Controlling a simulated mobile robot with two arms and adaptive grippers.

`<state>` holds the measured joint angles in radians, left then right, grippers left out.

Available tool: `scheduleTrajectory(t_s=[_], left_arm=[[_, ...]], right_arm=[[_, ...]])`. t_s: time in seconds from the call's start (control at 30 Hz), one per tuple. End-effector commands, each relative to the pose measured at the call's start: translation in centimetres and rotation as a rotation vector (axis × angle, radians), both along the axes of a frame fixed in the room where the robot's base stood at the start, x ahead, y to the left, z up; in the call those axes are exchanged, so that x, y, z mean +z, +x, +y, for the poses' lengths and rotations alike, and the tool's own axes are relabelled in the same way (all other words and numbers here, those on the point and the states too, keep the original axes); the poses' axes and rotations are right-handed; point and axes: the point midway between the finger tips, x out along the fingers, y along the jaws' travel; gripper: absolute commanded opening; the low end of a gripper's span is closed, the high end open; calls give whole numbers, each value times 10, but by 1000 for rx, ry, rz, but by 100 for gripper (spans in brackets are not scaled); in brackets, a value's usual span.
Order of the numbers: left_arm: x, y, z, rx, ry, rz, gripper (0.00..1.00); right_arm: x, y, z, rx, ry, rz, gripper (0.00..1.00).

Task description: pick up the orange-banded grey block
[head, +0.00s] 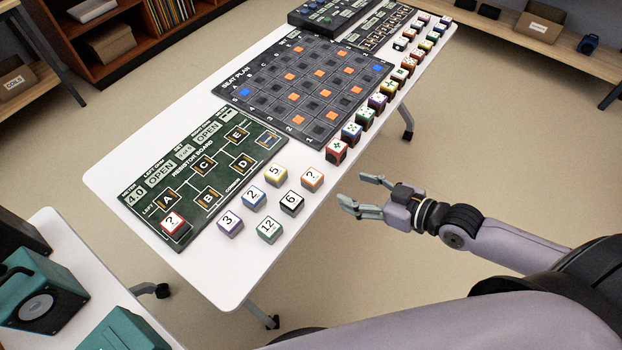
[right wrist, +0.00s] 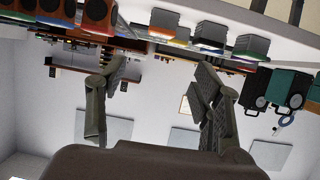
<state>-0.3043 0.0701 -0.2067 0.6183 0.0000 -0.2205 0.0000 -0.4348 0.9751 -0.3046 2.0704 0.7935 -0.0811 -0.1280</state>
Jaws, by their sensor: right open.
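The orange-banded grey block (head: 312,179) has a white top with a question mark. It stands on the white table near its front right edge, right of the yellow-banded 5 block (head: 275,175) and above the 6 block (head: 291,202). In the right wrist view, which looks upside down, a grey block with an orange band (right wrist: 163,22) shows at the top. My right gripper (head: 360,191) is open and empty, off the table edge to the right of the block and apart from it. Its open fingers also show in the right wrist view (right wrist: 161,72). My left gripper is not in view.
Blocks 2 (head: 254,195), 3 (head: 230,222) and 12 (head: 269,229) stand close by. The green resistor board (head: 222,170) holds a red-banded question-mark block (head: 175,223). A row of symbol blocks starts at the red one (head: 336,151). The table's front end is clear.

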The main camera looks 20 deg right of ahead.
Motion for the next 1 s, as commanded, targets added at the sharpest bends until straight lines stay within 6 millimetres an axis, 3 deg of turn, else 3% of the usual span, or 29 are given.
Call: scheduleTrajectory(t_s=[0.4, 1.0], left_arm=[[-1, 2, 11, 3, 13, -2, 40], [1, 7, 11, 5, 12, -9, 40]], right_arm=[[-26, 55, 39, -1, 1, -3, 60], [-62, 102, 71, -1, 0, -1, 60]])
